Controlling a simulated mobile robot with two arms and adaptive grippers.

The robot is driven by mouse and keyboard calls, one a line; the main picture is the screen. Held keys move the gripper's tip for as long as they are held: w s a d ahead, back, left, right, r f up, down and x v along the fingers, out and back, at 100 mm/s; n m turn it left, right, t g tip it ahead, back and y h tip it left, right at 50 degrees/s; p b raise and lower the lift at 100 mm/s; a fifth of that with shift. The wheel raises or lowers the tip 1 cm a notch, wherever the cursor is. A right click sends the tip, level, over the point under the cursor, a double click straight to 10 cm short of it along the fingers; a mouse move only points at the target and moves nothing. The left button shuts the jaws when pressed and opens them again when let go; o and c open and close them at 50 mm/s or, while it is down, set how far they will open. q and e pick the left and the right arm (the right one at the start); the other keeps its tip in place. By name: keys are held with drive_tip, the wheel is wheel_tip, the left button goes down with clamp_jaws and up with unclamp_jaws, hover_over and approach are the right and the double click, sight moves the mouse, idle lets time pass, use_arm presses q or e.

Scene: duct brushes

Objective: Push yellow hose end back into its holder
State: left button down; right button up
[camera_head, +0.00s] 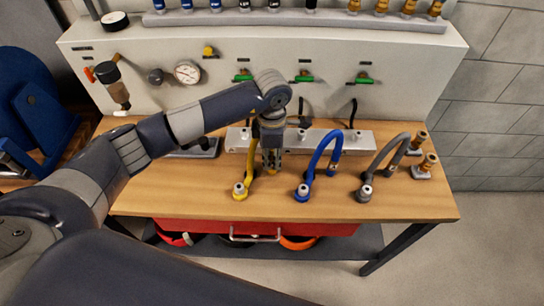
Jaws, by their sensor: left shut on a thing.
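The yellow hose (248,172) runs down the wooden bench top at the middle. Its near end, a yellow collar with a silver fitting (240,190), is on the bench. My left gripper (272,168) points down just right of the hose, over the bench in front of the metal manifold block (334,138). It is shut on the yellow hose; a bit of yellow shows at the fingertips, but the fingers hide most of the contact. The holder behind the gripper is partly hidden, so I cannot tell how the hose end sits there. My right gripper is not in view.
A blue hose (319,160) and a grey hose (385,158) stand to the right, with brass fittings (420,140) beyond. The panel behind has a gauge (187,72) and green valves (304,77). The bench front (400,206) is clear.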

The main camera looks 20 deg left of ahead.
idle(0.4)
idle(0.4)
use_arm(q)
drive_tip(key=shift+f+b, duration=0.45)
drive_tip(key=shift+b, duration=0.3)
drive_tip(key=c, duration=1.4)
unclamp_jaws()
drive_tip(key=shift+o, duration=0.2)
wheel_tip(320, 180, up, 12)
